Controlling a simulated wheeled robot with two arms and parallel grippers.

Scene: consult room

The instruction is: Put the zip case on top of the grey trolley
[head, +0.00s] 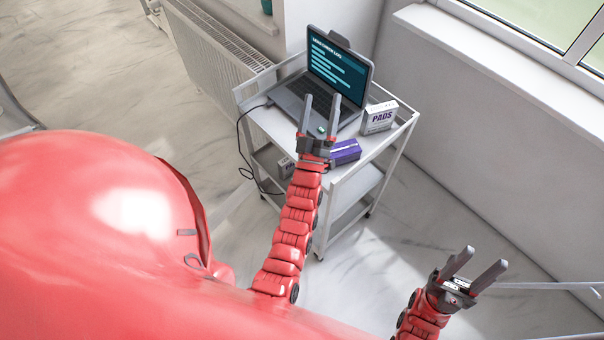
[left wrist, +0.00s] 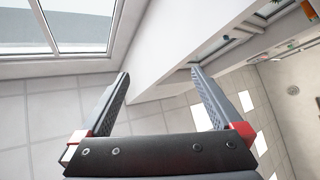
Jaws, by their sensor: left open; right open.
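I cannot make out a zip case in either view. A light grey trolley (head: 327,188) stands by the wall, with a top deck and lower shelves. My left gripper (head: 321,98) is open and empty. In the head view it overlaps the laptop and the trolley top and hides part of both; I cannot tell its height above them. The left wrist view shows its two fingers (left wrist: 160,72) spread with nothing between, against a window, wall and ceiling. My right gripper (head: 487,258) is open and empty, right of the trolley, with floor behind it.
On the trolley top are an open laptop (head: 350,72), a white PADS box (head: 379,117) and a purple box (head: 345,151). A small box (head: 286,166) shows on a lower shelf. A black cable (head: 241,150) hangs at the left. A radiator (head: 205,45) stands behind.

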